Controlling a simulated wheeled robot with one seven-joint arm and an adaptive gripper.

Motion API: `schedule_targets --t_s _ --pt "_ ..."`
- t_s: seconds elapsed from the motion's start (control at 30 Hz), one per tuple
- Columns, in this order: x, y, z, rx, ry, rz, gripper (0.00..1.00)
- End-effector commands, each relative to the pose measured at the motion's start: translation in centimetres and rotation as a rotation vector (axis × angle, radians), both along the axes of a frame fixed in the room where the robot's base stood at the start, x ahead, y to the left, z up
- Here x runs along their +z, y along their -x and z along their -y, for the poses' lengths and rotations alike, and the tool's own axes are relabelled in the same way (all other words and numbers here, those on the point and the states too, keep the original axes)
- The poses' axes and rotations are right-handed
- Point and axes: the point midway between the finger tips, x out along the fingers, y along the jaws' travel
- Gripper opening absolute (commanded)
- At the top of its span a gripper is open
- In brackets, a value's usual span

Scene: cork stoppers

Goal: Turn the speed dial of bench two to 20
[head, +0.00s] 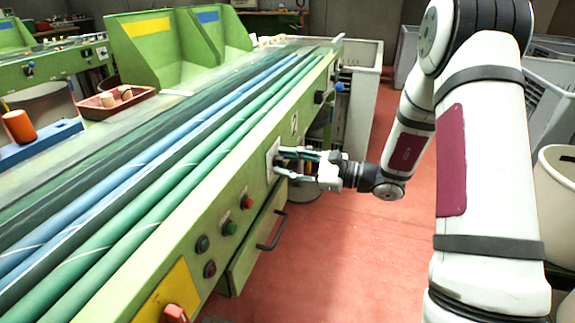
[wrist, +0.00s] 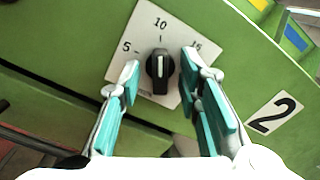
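The speed dial (wrist: 160,72) is a black knob on a white plate (wrist: 147,28) fixed to the bench's green side. The numbers 5, 10 and part of 15 show in the wrist view; the 20 is hidden, perhaps behind the right finger. The knob's white mark points at about 10. My gripper (wrist: 161,75) is open, with a teal-padded finger on each side of the knob and a gap between each finger and the knob. In the head view my gripper (head: 279,163) is at the plate (head: 272,157) and hides the knob.
A label reading 2 (wrist: 273,115) is right of the dial. Nearer along the bench (head: 215,200) are red and green buttons (head: 230,228), a drawer handle (head: 272,230) and a red switch (head: 175,313) on yellow. A blue-knobbed lever (head: 338,87) sticks out farther along. Red floor is clear.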

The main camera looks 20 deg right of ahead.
Motion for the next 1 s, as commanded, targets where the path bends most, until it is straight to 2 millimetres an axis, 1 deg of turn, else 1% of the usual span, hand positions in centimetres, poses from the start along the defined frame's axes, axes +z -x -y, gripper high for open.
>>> schedule_targets --t_s 0.27,0.3,0.37,0.4,0.77,1.0 --pt "0.03 -0.08 -0.08 0.000 0.000 0.000 0.32" --pt "0.03 -0.07 -0.07 0.000 0.001 0.001 0.23" --pt "0.03 -0.07 -0.07 0.000 0.001 0.001 0.09" --pt "0.03 -0.07 -0.07 0.000 0.001 0.001 0.00" --pt "0.15 -0.06 -0.03 -0.001 -0.019 -0.025 0.00" --pt "0.33 -0.03 0.03 -0.003 -0.096 -0.130 0.00"
